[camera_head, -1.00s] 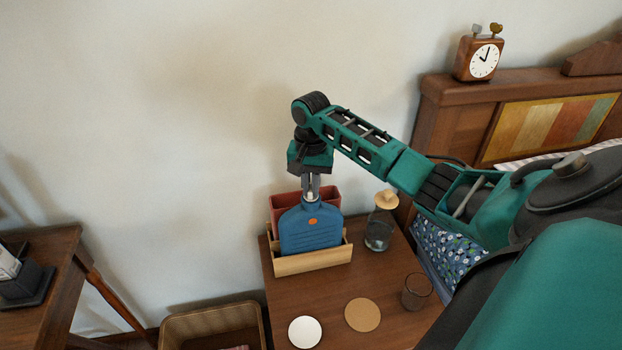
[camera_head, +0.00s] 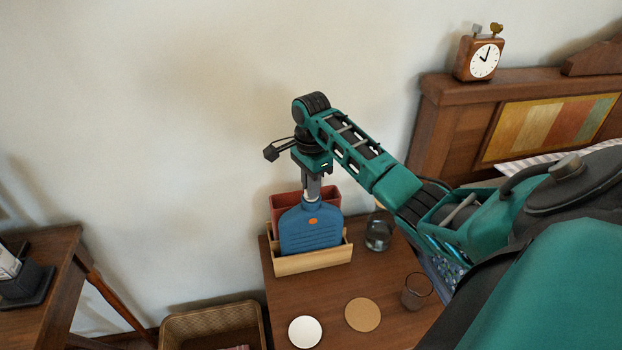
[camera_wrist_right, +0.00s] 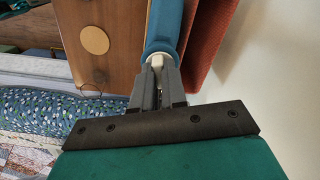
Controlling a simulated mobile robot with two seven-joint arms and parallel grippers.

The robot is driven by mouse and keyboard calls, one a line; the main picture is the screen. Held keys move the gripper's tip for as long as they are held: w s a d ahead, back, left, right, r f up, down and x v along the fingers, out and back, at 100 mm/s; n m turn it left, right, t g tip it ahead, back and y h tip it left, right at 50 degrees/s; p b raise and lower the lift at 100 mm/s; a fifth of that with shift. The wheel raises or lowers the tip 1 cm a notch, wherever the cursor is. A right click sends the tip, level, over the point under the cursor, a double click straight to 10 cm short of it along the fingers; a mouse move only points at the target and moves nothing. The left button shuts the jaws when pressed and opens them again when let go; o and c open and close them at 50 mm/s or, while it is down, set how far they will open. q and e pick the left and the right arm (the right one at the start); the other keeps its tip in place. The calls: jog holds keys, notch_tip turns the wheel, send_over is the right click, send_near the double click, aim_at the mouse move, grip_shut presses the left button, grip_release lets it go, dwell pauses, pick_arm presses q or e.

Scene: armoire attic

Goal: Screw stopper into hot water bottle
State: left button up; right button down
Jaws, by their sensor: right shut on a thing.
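The blue hot water bottle (camera_head: 311,230) stands upright in a light wooden holder (camera_head: 312,261) on the nightstand, its neck pointing up. My right gripper (camera_head: 312,195) points straight down over the neck and is shut on the white stopper (camera_wrist_right: 157,60). In the right wrist view the stopper sits at the mouth of the blue neck (camera_wrist_right: 165,28), between the grey fingertips (camera_wrist_right: 157,72). The fingers hide most of the stopper, and I cannot tell how deep it sits. My left gripper is in neither view.
A red box (camera_head: 331,198) stands behind the bottle. On the nightstand (camera_head: 385,290) are a glass jar (camera_head: 379,232), a tumbler (camera_head: 415,292), a cork coaster (camera_head: 362,314) and a white disc (camera_head: 305,332). A wicker basket (camera_head: 213,328) is on the floor.

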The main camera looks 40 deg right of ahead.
jog(key=c, duration=0.8)
grip_release()
jog(key=shift+r, duration=2.55)
